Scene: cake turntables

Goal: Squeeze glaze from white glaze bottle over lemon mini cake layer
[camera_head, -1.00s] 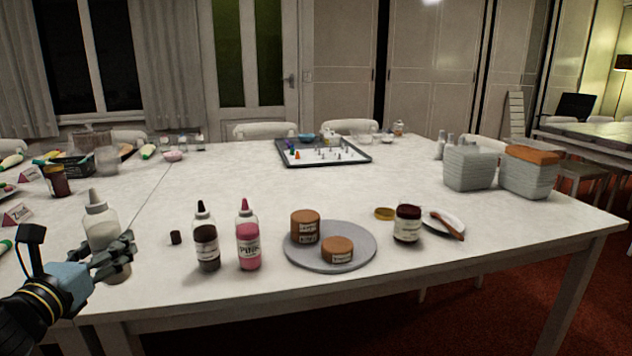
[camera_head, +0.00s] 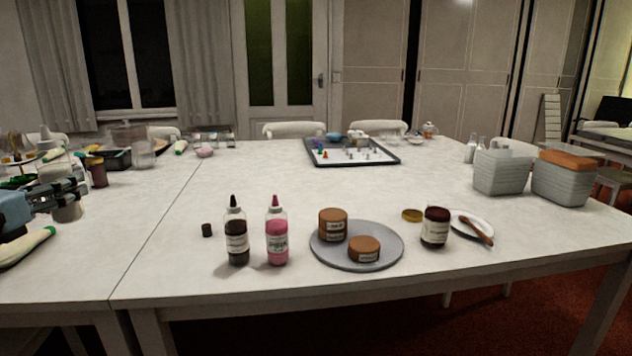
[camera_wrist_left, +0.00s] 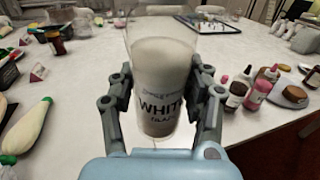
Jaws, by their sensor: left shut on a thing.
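My left gripper (camera_head: 68,190) is at the left edge of the head view. It is shut on the white glaze bottle, whose body (camera_head: 68,211) shows below the fingers. In the left wrist view, the bottle (camera_wrist_left: 160,85) is upright between both fingers, with "WHIT" readable on its label; its top is cut off. Two brown mini cakes stand on a round grey plate or turntable (camera_head: 322,255): a taller one (camera_head: 333,225) and a lower one (camera_head: 364,249). Their labels are too small to read, so I cannot tell which is lemon. The bottle is far left of them.
A dark bottle (camera_head: 237,240) and a pink bottle (camera_head: 277,240) stand left of the plate. A dark jar (camera_head: 435,227) stands right of it. A white piping bag (camera_head: 25,246) lies near my left gripper. The table's middle is clear.

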